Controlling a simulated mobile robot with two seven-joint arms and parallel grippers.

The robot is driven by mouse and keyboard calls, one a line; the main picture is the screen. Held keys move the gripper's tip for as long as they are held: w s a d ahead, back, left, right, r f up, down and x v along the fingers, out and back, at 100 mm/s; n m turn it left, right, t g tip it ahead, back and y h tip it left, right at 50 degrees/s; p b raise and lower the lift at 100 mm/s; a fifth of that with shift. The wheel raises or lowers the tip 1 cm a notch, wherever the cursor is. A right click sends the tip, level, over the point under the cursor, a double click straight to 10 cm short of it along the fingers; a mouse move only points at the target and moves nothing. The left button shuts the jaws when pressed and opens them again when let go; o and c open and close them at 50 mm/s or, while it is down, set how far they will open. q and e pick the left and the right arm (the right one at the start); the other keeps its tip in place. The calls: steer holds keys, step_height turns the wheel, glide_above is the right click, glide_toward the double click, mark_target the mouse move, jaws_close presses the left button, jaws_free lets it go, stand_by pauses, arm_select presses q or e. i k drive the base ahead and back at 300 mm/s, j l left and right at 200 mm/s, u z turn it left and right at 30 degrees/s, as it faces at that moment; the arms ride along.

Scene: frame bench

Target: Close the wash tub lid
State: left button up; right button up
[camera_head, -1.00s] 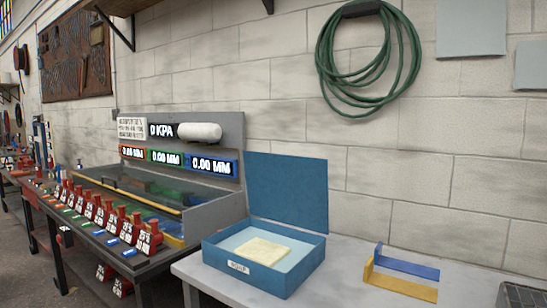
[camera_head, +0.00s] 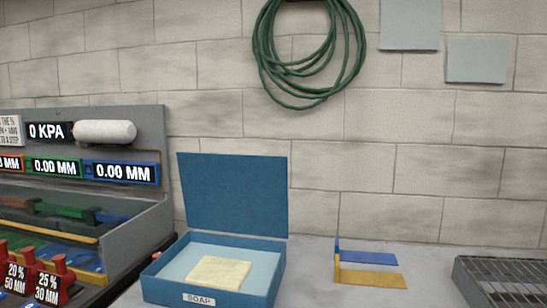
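The blue wash tub (camera_head: 264,294) stands on the grey bench, with a "SOAP" label on its front. Its blue lid (camera_head: 235,195) stands raised, nearly upright, along the back edge. A cream-coloured block (camera_head: 219,273) lies inside on the light blue bottom. Neither of my grippers shows in this view.
A blue bracket (camera_head: 368,257) and a yellow bracket (camera_head: 370,279) lie on the bench (camera_head: 318,285) right of the tub. A dark grated tray (camera_head: 505,278) is at the far right. The frame bench rig (camera_head: 145,220) with displays stands close on the left. A green hose hangs above.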

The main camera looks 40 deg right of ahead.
mark_target(246, 194)
steer(key=i+j+z, duration=0.1)
steer(key=z, duration=0.4)
steer(key=i+j+z, duration=0.15)
steer(key=z, duration=0.35)
steer(key=i+j+z, duration=0.15)
steer(key=z, duration=0.3)
steer(key=j+z, duration=0.3)
steer(key=z, duration=0.2)
steer(key=j+z, duration=0.25)
steer(key=z, duration=0.25)
steer(key=i, duration=0.05)
